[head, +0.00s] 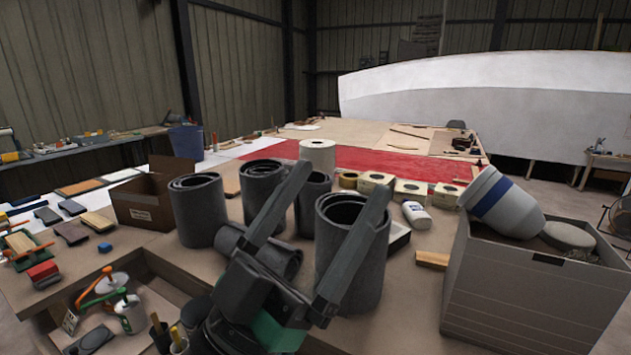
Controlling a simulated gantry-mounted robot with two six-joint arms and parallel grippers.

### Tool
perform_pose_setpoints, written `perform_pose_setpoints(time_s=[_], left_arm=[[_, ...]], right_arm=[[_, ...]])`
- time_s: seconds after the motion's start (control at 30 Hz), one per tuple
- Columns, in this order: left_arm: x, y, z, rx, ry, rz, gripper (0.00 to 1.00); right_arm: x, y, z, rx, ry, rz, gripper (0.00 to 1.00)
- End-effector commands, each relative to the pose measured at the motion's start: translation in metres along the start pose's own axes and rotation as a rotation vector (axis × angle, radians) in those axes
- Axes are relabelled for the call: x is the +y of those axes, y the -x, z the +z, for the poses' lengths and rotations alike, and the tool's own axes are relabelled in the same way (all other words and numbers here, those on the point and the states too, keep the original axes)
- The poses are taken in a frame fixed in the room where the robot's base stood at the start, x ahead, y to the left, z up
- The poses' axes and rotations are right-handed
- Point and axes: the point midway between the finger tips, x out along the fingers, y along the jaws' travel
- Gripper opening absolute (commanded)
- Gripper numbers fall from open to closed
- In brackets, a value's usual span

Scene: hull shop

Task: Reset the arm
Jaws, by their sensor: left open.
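My left gripper (343,180) is in the lower middle of the head view, its two dark fingers spread wide and pointing up and away. It is open, with nothing held between the fingers. The fingers pass in front of several upright dark grey rolls; the largest roll (352,255) shows between and behind them. A dark roll lying on its side (272,255) is partly hidden behind the left finger. I cannot tell whether the gripper touches any roll. My right gripper is not in view.
A grey box (530,290) at the right holds a tilted white container with a blue band (505,203). A brown cardboard box (145,203) stands left of the rolls. An open recess with tools (110,310) is at the lower left. A red sheet (370,160) lies farther back.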

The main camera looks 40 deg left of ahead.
Motion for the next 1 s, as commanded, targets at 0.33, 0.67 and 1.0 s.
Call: perform_pose_setpoints(time_s=[0.33, 0.67, 1.0], left_arm=[[0.013, -0.011, -0.057, 0.102, 0.043, 0.01, 1.0], [0.011, -0.045, -0.094, 0.101, 0.042, 0.01, 1.0], [0.007, -0.157, -0.22, 0.101, 0.041, 0.01, 1.0]], right_arm=[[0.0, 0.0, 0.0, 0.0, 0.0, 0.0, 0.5], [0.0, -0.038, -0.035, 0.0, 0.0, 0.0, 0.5], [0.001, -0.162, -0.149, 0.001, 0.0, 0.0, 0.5]])
